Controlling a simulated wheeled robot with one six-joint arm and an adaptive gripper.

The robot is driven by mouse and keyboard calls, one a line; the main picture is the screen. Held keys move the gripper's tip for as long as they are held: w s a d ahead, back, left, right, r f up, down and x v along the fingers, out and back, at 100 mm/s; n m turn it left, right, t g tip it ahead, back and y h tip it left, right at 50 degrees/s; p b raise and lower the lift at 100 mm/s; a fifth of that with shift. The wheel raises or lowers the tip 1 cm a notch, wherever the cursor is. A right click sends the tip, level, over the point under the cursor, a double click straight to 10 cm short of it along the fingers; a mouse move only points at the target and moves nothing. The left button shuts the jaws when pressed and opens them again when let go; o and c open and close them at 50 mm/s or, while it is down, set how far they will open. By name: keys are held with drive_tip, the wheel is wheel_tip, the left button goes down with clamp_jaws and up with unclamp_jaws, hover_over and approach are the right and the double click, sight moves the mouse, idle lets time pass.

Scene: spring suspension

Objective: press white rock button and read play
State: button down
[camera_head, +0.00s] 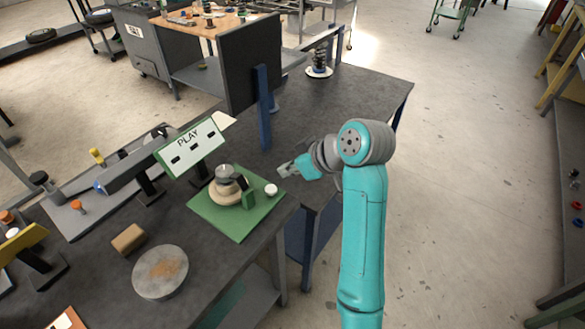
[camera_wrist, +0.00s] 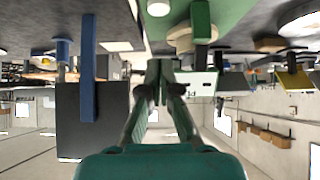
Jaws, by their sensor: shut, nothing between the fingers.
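A small white round button (camera_head: 271,190) sits on the right corner of a green board (camera_head: 236,223) on the dark table. In the upside-down wrist view the button (camera_wrist: 158,8) shows at the top edge. A white panel with a green edge (camera_head: 203,141) reads "PLAY" and has dark slots. The panel (camera_wrist: 200,83) also shows in the wrist view, its text too small to read. My gripper (camera_head: 284,170) is shut and empty, apart from the button, above and slightly right of it in the head view. The fingers (camera_wrist: 160,72) meet in the wrist view.
A pale round base with a grey part (camera_head: 225,172) and a green block (camera_head: 248,200) stand on the board, left of the button. A dark upright panel (camera_head: 250,65) with a blue post (camera_head: 264,105) stands behind. A grey disc (camera_head: 160,272) lies front left.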

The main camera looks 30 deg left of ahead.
hover_over(268, 187)
drive_tip(key=d, duration=0.2)
wheel_tip(268, 187, down, 5)
drive_tip(key=shift+s+d+r, duration=0.1)
drive_tip(key=shift+s+d, duration=0.05)
wheel_tip(268, 187, down, 2)
drive_tip(key=shift+d+f, duration=0.15)
drive_tip(key=shift+f, duration=0.65)
